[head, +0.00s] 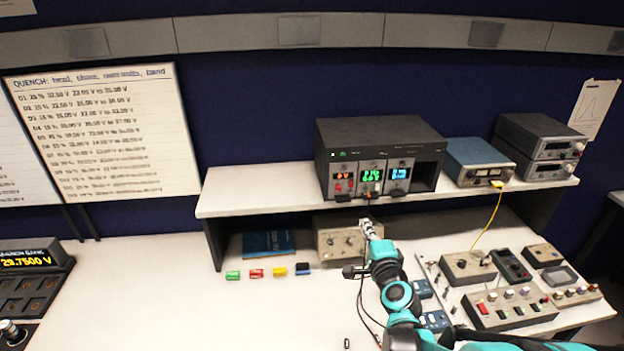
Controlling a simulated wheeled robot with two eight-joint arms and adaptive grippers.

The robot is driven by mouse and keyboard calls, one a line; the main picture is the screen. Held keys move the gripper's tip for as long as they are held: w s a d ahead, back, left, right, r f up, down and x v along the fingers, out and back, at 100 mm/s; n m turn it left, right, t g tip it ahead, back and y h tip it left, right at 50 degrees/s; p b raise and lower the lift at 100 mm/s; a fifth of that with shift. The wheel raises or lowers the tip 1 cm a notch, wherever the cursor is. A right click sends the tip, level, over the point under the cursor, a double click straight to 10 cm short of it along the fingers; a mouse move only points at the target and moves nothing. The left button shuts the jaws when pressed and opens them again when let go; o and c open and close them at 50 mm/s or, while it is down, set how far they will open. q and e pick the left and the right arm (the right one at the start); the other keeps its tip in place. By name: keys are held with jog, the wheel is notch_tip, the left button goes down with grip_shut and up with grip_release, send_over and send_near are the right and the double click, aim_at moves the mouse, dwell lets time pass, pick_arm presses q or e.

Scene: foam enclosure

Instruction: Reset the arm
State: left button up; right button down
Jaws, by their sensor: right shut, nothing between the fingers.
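My right arm, teal and black, reaches in from the bottom right of the head view. Its gripper (367,228) is shut and empty, pointing away from me. It shows just below the front edge of the raised shelf (270,190), in front of the right part of a grey box with knobs (338,238) under that shelf. Whether it touches anything there cannot be told. My left gripper is not in view.
A black rack with lit displays (383,140) and a blue meter box (478,162) stand on the shelf. Small green (233,275), red, yellow and blue blocks lie on the bench. A control panel (513,308) is at right. Thin cables hang near my arm. The bench's left middle is clear.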

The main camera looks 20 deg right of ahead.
jog(key=s+a+f+n+g+y+b, duration=0.2)
jog(key=s+a+f+n+y+b, duration=0.15)
jog(key=a+f+n, duration=0.35)
jog(key=s+a+f+n+g+y+b, duration=0.2)
jog(key=s+a+f+n+g+b, duration=0.25)
jog(key=a, duration=0.55)
jog(key=s+a+f+n+g+h+b, duration=0.1)
jog(key=s+f+n+g+b, duration=0.1)
jog(key=s+f+n+b, duration=0.3)
jog(key=s+f+n, duration=0.3)
jog(key=s+n, duration=0.1)
jog(key=s, duration=0.1)
jog(key=shift+s+a+f+h, duration=0.25)
jog(key=shift+f+h, duration=0.1)
jog(key=shift+g, duration=0.25)
